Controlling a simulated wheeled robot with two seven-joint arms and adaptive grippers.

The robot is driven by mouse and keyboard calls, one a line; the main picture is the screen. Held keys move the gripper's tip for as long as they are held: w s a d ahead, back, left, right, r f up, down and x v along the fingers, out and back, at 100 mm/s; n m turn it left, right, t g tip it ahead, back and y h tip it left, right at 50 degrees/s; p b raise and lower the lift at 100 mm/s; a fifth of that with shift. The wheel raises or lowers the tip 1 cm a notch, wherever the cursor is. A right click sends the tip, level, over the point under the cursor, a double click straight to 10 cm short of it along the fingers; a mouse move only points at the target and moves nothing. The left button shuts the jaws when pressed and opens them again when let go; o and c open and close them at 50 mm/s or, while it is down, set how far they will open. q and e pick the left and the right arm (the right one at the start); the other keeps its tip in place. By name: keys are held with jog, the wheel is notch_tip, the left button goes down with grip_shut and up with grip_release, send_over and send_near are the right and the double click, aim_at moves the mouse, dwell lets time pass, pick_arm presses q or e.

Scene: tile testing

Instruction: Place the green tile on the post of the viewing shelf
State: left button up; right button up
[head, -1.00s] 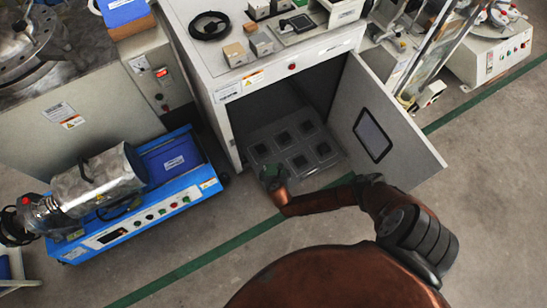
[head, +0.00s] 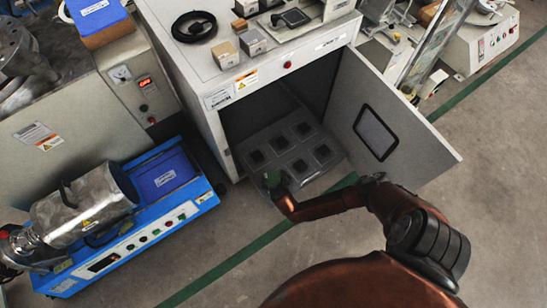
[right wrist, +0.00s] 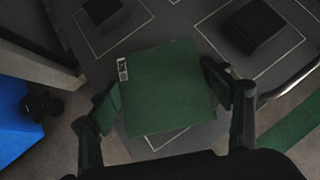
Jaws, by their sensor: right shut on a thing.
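My right gripper (head: 273,184) is shut on the green tile (right wrist: 165,75), which is gripped by two opposite sides with a small printed label near one corner. In the head view the tile (head: 271,178) is small and partly hidden by the gripper. It is over the near-left corner of the dark grey viewing shelf (head: 289,155), which sits low in the open cabinet. The shelf has several dark square posts in outlined squares. The right wrist view shows two bare posts (right wrist: 252,26) beyond the tile. The tile covers most of the outlined square under it; whether it touches is unclear. My left gripper is out of view.
The cabinet door (head: 385,130) stands open to the right of the shelf. The cabinet's left wall (head: 205,120) is close to the gripper's left. A blue machine (head: 165,215) stands on the floor at left. Floor in front of the shelf is clear.

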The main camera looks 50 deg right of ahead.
aim_at(275, 178)
jog(key=shift+f, duration=0.1)
jog(key=o, duration=1.4)
jog(key=shift+a+r, duration=0.1)
jog(key=shift+r, duration=0.3)
jog(key=p+v, duration=0.2)
jog(key=v, duration=0.1)
jog(key=shift+r, duration=0.15)
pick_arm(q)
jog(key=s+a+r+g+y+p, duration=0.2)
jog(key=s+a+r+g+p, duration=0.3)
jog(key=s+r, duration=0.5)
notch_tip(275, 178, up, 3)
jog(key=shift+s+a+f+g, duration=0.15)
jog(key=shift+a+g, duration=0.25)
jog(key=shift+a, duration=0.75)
pick_arm(e)
jog(key=v, duration=0.8)
jog(key=shift+s+a, duration=0.15)
jog(key=shift+s, duration=0.05)
